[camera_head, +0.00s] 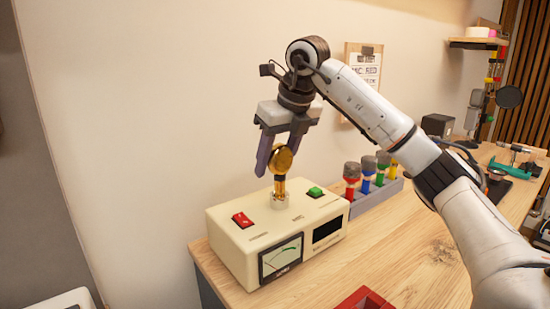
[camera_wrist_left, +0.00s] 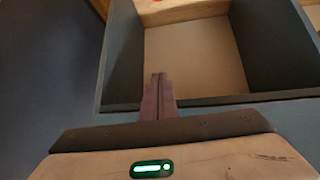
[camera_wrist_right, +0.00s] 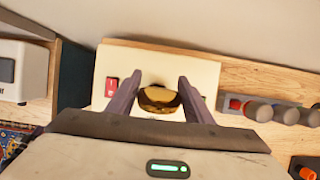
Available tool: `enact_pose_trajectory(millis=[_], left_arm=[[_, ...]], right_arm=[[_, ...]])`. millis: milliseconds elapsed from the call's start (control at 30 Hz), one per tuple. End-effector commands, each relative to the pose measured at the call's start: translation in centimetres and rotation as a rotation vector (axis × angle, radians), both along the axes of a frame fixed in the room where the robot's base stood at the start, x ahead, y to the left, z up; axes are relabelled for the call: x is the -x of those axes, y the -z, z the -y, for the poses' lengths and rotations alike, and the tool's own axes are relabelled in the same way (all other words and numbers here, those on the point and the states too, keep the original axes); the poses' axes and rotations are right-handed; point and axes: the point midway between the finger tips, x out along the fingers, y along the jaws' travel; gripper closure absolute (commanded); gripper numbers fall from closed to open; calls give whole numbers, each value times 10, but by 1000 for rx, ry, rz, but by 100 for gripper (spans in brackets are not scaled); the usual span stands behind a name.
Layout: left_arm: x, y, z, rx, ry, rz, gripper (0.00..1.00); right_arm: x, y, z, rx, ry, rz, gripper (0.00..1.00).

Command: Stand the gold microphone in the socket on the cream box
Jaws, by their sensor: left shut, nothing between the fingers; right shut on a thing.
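The gold microphone (camera_head: 281,160) stands upright above the cream box (camera_head: 232,242), its lower end meeting the pale socket (camera_head: 280,200) on top. I cannot tell how deep it sits. My right gripper (camera_head: 279,155) is shut on the microphone's round gold head, coming from above. The right wrist view shows the gold head (camera_wrist_right: 159,98) between my right fingers, over the cream box top (camera_wrist_right: 195,68); the socket is hidden there. My left gripper (camera_wrist_left: 160,82) is shut and empty, seen only in the left wrist view, above an open grey compartment (camera_wrist_left: 275,45).
The box has a red switch (camera_head: 243,220), a green button (camera_head: 315,191) and a meter (camera_head: 282,258). A red tray (camera_head: 364,299) lies at the front. Bare wood table (camera_head: 415,250) is to the right.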

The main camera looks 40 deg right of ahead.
Motion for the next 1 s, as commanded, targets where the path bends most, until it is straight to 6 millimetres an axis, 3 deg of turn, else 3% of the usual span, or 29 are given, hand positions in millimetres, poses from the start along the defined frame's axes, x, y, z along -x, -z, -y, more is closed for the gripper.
enact_pose_trajectory(millis=[300, 333, 433, 767, 1000], left_arm=[[-2, -3, 3, 4, 2, 7, 100], [-2, -3, 3, 4, 2, 7, 100], [-2, -3, 3, 4, 2, 6, 100], [-1, -2, 3, 5, 1, 3, 100], [2, -2, 1, 3, 0, -5, 100]], right_arm=[[1, 3, 0, 0, -1, -7, 83], [1, 3, 0, 0, -1, -7, 50], [1, 3, 0, 0, -1, -6, 33], [1, 1, 0, 0, -1, -5, 31], [13, -33, -2, 0, -1, 1, 31]])
